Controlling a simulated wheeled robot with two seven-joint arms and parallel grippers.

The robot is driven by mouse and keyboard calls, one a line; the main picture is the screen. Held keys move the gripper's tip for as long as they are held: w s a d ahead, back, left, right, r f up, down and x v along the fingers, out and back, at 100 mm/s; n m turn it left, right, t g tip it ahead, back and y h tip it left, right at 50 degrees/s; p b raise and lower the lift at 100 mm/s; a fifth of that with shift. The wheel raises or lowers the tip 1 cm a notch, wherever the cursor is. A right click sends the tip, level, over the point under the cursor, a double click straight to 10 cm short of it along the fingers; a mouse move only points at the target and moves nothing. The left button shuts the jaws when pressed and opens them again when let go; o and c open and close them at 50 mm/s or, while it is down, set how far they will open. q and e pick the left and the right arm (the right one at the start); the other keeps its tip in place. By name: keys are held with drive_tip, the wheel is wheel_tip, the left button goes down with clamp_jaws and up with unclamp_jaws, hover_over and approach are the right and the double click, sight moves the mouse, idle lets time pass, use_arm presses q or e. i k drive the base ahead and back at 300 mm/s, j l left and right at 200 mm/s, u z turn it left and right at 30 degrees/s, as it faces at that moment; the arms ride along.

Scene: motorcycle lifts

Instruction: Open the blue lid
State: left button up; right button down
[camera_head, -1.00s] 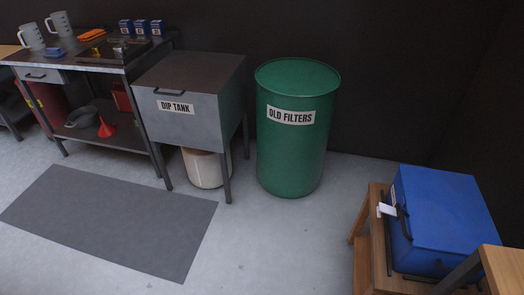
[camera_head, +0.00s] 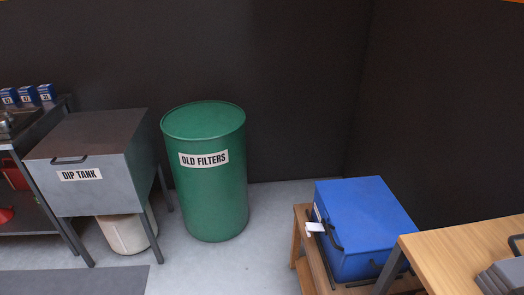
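A blue box with a blue lid (camera_head: 365,206) stands at the lower right of the head view, on a low wooden stand (camera_head: 302,240). The lid looks shut. A dark handle (camera_head: 333,236) is on its left front side, and a white tag (camera_head: 315,228) hangs beside it. The box's lower right is partly hidden by a table leg. Neither of my grippers shows in the view.
A wooden table (camera_head: 455,253) with grey items stands at the right, close to the box. A green drum (camera_head: 208,195) marked OLD FILTERS and a grey dip tank (camera_head: 75,195) stand to the left. Floor (camera_head: 235,265) between drum and box is clear.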

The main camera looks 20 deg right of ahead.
sight(365, 215)
drive_tip(key=z, duration=0.85)
drive_tip(key=i+j+z, duration=0.1)
drive_tip(key=z, duration=0.4)
drive_tip(key=j+z, duration=0.65)
drive_tip(key=z, duration=0.3)
drive_tip(key=j+z, duration=0.2)
drive_tip(key=j, duration=0.25)
drive_tip(key=k+j+z, duration=0.15)
drive_tip(key=j, duration=0.3)
drive_tip(key=j+z, duration=0.2)
drive_tip(key=j, duration=0.25)
drive_tip(key=k+j, duration=0.1)
drive_tip(key=j, duration=0.2)
drive_tip(key=k+j, duration=0.1)
drive_tip(key=j, duration=0.2)
